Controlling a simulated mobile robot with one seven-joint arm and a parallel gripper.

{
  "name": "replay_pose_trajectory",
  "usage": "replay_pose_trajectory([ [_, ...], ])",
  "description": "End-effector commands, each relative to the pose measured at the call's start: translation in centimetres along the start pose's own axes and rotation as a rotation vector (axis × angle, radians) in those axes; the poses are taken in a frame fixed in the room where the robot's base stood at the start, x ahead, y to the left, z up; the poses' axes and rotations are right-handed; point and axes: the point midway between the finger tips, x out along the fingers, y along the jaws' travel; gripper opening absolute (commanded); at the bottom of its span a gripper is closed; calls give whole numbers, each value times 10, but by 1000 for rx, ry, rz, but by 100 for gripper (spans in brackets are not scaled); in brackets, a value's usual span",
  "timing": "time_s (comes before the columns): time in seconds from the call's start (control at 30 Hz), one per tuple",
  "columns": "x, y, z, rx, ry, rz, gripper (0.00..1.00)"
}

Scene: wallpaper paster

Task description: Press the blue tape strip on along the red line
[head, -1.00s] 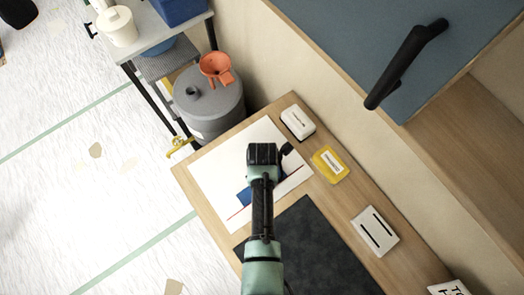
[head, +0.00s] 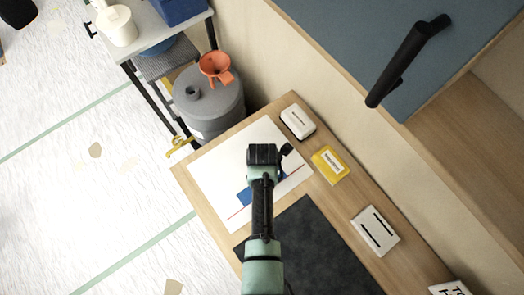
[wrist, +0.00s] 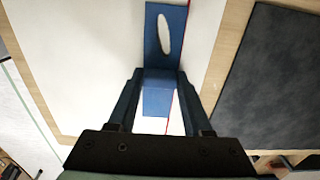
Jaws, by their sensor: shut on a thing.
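The blue tape strip (wrist: 155,103) is in the wrist view, running up from between my fingers. Its upper part has a white oval in it. The red line (wrist: 167,125) runs along the strip's right edge on a white sheet (wrist: 85,60). My gripper (wrist: 160,82) is shut on the blue strip, with one finger on each side. In the head view my arm covers the middle of the strip; a blue part (head: 244,198) shows left of the gripper. The red line (head: 294,175) shows right of it. I cannot tell whether the whole strip touches the sheet.
The sheet lies on a wooden bench (head: 190,178) beside a dark mat (head: 320,250). A white box (head: 298,122), a yellow box (head: 330,165) and a slotted white plate (head: 375,231) line the wall side. A grey drum (head: 210,105) stands beyond the bench. A cabinet handle (head: 405,65) juts out above.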

Motion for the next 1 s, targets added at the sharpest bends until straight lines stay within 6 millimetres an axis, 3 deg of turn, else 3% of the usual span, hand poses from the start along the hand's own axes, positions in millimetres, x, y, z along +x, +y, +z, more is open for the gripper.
replay_pose_trajectory([
  [0.1, 1, 0, 0, 0, 0, -1, 0],
  [0.13, 1, -1, 0, 0, 0, -1, 53],
  [0.3, 1, -1, 0, 0, 0, -1, 84],
  [0.7, -4, 0, 0, 0, -1, 0, 85],
  [1.0, -52, 0, 0, 0, -2, 3, 85],
])
